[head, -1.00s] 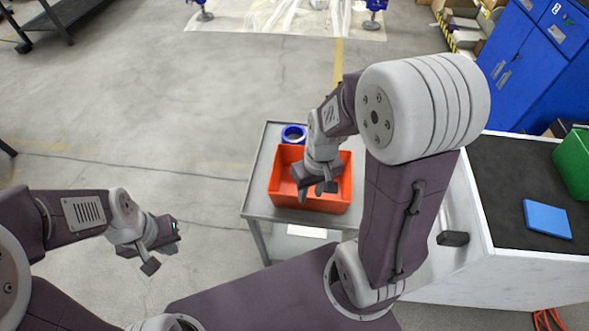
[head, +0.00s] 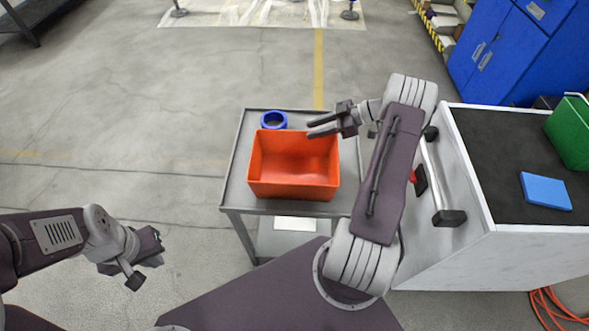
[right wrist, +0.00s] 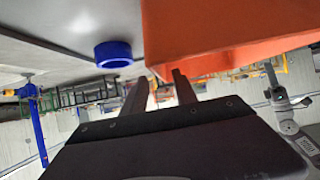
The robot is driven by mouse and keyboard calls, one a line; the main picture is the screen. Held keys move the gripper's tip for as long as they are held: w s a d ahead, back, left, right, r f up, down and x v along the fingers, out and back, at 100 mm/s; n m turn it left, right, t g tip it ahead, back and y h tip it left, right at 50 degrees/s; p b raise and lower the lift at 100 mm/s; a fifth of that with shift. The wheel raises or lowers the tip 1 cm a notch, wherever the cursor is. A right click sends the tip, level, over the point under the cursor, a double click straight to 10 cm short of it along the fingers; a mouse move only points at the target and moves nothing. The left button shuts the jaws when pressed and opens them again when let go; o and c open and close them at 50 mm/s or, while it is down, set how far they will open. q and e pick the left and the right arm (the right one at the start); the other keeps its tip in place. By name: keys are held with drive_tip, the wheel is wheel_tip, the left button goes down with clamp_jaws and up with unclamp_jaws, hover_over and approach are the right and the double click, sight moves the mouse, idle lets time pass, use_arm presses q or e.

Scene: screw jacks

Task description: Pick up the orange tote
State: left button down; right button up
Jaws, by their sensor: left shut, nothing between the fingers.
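The orange tote (head: 293,185) stands open and empty on a small grey cart (head: 232,185). My right gripper (head: 311,129) is open and empty, at the tote's far right corner in the head view, with its fingers pointing left. I cannot tell whether it touches the rim. In the right wrist view the tote (right wrist: 220,30) fills the upper right, close to the open fingers (right wrist: 158,82). My left gripper (head: 147,264) is shut and empty, out over the floor left of the cart.
A blue ring (head: 273,120) lies on the cart behind the tote. At right, a dark-topped bench (head: 475,150) holds a blue block (head: 545,191) and a green bin (head: 573,135). Blue cabinets (head: 510,50) stand behind it. The floor left of the cart is clear.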

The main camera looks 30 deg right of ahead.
sight(304, 132)
drive_tip(key=shift+x, duration=0.8)
drive_tip(key=x, duration=0.5)
drive_tip(key=shift+a+r+p, duration=0.15)
drive_tip(key=shift+a+p, duration=0.05)
drive_tip(key=shift+p, duration=0.1)
clamp_jaws()
idle(0.3)
